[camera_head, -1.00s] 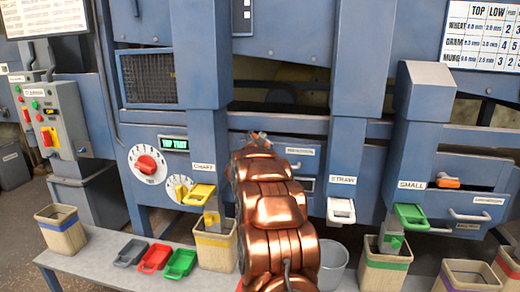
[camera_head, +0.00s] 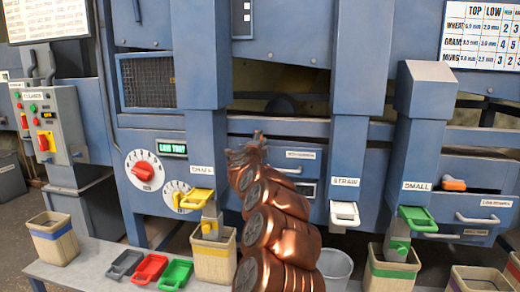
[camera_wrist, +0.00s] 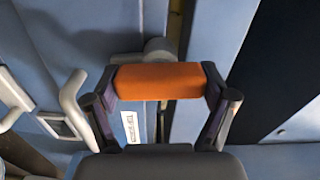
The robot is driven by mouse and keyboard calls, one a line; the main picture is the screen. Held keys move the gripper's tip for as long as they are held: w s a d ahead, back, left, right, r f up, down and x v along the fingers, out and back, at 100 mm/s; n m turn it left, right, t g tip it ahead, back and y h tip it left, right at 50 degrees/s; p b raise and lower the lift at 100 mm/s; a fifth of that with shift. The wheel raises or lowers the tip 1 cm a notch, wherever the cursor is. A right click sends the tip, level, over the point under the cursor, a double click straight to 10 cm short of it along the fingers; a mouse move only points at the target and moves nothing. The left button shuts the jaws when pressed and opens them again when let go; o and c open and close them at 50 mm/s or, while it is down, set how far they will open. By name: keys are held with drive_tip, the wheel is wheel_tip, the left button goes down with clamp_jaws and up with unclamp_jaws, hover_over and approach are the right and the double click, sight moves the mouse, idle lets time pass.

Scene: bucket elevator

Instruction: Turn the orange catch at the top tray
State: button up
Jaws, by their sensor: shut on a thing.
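In the wrist view my gripper (camera_wrist: 161,82) is shut on an orange catch (camera_wrist: 158,81), with one dark finger at each end of its block. The block lies level across that view, and a grey round pivot shows just behind it. A small white label is below it, too blurred to read. In the head view my copper arm reaches up to the blue machine front, left of the drawer (camera_head: 310,171). Another orange catch (camera_head: 453,184) sits above the lower drawer at the right.
A grey loop handle (camera_wrist: 72,95) stands left of my gripper in the wrist view. Several bins and a red tray (camera_head: 150,269) stand on the bench. A red dial (camera_head: 143,171) is left.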

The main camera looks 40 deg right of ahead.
drive_tip(key=shift+m, duration=0.6)
drive_tip(key=o, duration=1)
drive_tip(key=shift+s+a+f, duration=0.1)
drive_tip(key=shift+s+a, duration=0.15)
drive_tip(key=shift+a, duration=0.1)
drive_tip(key=v, duration=1.1)
